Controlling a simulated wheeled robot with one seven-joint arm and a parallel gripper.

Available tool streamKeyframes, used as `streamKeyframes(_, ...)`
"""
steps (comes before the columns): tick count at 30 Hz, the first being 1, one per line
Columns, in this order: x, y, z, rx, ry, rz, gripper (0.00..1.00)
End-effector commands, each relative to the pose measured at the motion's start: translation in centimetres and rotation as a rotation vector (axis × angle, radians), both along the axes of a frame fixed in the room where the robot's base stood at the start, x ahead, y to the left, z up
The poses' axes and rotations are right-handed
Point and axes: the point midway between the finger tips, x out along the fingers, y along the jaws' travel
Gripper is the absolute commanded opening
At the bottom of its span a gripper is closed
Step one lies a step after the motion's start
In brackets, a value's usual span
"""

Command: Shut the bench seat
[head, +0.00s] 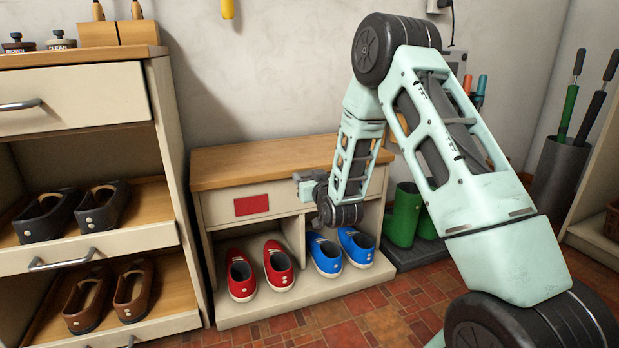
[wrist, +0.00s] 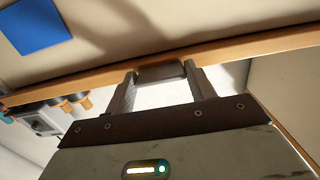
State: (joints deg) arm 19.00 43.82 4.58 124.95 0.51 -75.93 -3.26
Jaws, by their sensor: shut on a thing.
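The bench (head: 222,208) stands against the wall in the middle of the head view. Its wooden seat (head: 255,163) looks level, lying over the cream front; I cannot tell whether a small gap is left. My gripper (head: 304,180) is at the seat's front edge, right of the bench's middle, partly hidden by my own wrist. In the wrist view my gripper (wrist: 160,78) has its two fingers on either side of a small dark tab (wrist: 161,72) at the wooden edge (wrist: 220,52), shut on it. A blue square (wrist: 33,24) shows on the cream surface beside it.
Red shoes (head: 278,267) and blue shoes (head: 325,254) sit in the bench's open cubbies. A shoe cabinet (head: 75,105) stands close on the left. Green boots (head: 404,215) and an umbrella holder (head: 559,180) stand right. The tiled floor in front is clear.

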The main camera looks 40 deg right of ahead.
Motion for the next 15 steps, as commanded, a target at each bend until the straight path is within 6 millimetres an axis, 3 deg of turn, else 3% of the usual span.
streamKeyframes(1, -0.22, 0.06, -1.53, 0.010, 0.034, 0.000, 0.14)
streamKeyframes(9, -0.26, 0.04, -1.62, 0.010, 0.035, -0.001, 0.13)
streamKeyframes(10, -0.27, 0.05, -1.64, 0.010, 0.035, -0.001, 0.62)
streamKeyframes(12, -0.26, 0.04, -1.61, 0.010, 0.035, -0.001, 0.76)
streamKeyframes(15, -0.21, 0.04, -1.38, 0.009, 0.030, 0.000, 0.76)
